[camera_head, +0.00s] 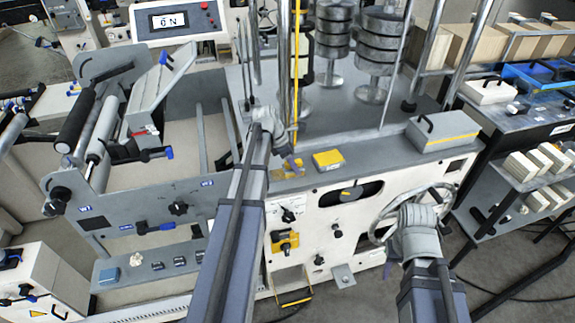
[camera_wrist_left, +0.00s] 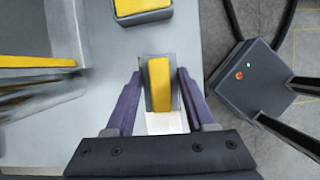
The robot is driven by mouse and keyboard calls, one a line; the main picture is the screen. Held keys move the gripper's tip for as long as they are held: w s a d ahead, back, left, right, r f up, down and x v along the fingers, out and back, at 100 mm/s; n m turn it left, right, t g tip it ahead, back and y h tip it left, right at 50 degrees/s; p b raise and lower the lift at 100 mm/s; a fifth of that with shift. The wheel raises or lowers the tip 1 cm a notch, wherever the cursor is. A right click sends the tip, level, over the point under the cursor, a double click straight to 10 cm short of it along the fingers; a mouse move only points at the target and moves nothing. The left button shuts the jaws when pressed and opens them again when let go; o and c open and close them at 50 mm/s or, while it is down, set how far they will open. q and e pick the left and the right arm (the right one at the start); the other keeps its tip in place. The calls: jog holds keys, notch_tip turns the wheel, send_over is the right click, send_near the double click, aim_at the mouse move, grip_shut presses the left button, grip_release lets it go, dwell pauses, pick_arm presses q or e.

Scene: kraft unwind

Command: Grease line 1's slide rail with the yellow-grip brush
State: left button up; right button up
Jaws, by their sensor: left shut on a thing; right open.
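The yellow-grip brush (camera_wrist_left: 159,85) shows in the left wrist view between the purple fingers of my left gripper (camera_wrist_left: 160,95). Its yellow grip points away from my wrist, and a pale end shows close to the gripper body. In the head view my left gripper (camera_head: 291,164) is low over the grey machine ledge, shut on the brush, which is mostly hidden there. My right gripper (camera_head: 430,198) is open in front of the handwheel, mostly hidden behind my own wrist. I cannot tell which part is line 1's slide rail.
A yellow-topped block (camera_head: 328,160) sits on the ledge just right of my left gripper; it also shows in the left wrist view (camera_wrist_left: 140,10). A grey case (camera_head: 442,131) stands farther right. The handwheel (camera_head: 385,222) is on the front panel. Rollers (camera_head: 95,115) stand at left.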

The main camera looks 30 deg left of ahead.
aim_at(285, 167)
pick_arm(q)
jog(key=shift+w+d, duration=0.15)
jog(key=shift+d, duration=0.05)
jog(key=shift+w+d, duration=1.3)
jog(key=shift+w, duration=0.1)
jog(key=shift+f, duration=0.15)
jog(key=shift+s+a, duration=1.4)
jog(key=shift+s+a, duration=1.3)
jog(key=shift+s+a, duration=1.25)
jog(key=shift+a, duration=0.1)
